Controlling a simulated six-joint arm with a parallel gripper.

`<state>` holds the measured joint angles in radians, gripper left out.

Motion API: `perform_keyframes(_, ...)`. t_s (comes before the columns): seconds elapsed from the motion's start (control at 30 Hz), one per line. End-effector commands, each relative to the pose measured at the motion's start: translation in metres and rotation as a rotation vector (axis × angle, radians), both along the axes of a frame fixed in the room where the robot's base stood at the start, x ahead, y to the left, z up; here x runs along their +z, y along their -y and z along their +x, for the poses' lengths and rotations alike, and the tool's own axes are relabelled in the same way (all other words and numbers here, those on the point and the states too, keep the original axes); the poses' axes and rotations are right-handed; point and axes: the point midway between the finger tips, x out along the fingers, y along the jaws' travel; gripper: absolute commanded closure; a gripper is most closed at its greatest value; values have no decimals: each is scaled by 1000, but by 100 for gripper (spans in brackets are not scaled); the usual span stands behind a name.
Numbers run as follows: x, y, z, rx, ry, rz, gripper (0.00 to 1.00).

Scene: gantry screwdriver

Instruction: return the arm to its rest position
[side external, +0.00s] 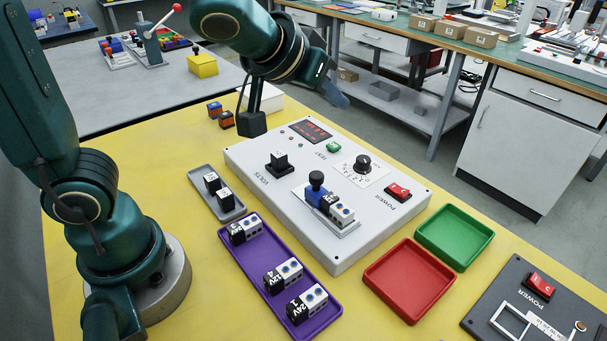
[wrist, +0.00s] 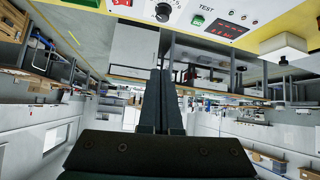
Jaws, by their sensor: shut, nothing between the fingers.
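My gripper (side external: 338,96) is raised in the air behind the white test box (side external: 243,155), at the top middle of the side view, tilted down to the right. It is clear of the table and everything on it. In the wrist view my gripper (wrist: 160,74) has its two dark fingers together with nothing between them. A blue and white module (side external: 338,209) sits in the holder on the box, beside a dark knob (side external: 316,182).
A purple tray (side external: 262,267) holds 3 modules. A grey tray (side external: 203,195) holds 2 small dark parts. Empty red (side external: 408,280) and green (side external: 455,237) trays lie right of the box. A dark power panel (side external: 515,290) is at the front right. A workbench (side external: 430,38) stands behind.

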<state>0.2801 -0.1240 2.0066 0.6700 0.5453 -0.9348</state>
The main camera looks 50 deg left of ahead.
Motion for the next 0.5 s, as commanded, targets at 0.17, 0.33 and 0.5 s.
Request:
perform_keyframes(0.17,7,-37,-57,95,-52,-26,100)
perform_keyframes(0.33,-11,-42,-113,73,-165,-40,100)
perform_keyframes(0.5,-36,-25,-153,-57,-295,-44,100)
